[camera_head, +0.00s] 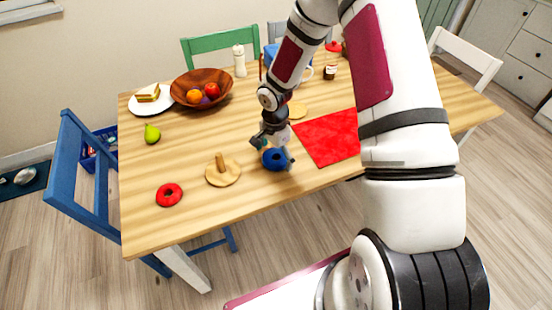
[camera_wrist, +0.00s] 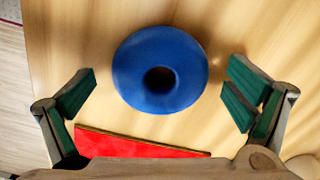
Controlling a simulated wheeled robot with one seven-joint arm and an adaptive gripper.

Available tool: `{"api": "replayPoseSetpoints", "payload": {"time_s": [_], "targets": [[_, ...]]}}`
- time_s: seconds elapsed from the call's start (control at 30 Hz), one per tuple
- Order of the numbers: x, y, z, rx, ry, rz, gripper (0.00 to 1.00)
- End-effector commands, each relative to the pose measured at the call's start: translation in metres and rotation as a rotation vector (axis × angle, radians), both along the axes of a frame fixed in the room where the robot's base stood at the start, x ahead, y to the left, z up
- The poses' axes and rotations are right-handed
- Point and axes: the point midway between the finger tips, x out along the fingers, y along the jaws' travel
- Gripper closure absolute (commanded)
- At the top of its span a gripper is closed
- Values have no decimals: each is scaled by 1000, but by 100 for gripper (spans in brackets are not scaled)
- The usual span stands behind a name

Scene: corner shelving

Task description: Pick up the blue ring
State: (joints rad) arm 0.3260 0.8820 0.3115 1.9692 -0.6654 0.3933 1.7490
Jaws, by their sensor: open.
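The blue ring (camera_head: 274,160) lies on the wooden table near its front edge. In the wrist view the blue ring (camera_wrist: 160,70) lies flat, its dark hole facing up, between and a little beyond the two green-padded fingers. My gripper (camera_head: 273,151) is over the ring in the head view, with fingers either side of it. My gripper in the wrist view (camera_wrist: 163,98) is open and empty, with gaps on both sides of the ring. I cannot tell the exact height of the fingers above the table.
A wooden peg on a round base (camera_head: 223,175) stands left of the ring. A red ring (camera_head: 169,195) lies farther left. A red mat (camera_head: 325,138) lies to the right.

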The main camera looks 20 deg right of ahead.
Motion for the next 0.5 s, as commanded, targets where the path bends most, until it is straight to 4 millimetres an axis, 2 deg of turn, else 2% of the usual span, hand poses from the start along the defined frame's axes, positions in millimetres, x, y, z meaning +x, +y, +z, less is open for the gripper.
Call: {"api": "replayPoseSetpoints", "payload": {"time_s": [0.17,0.33,0.37,0.5], "targets": [[0,0,0,0,-1,0,3],[0,0,0,-1,-1,0,41],[0,0,0,0,-1,0,45],[0,0,0,0,-1,0,45]]}}
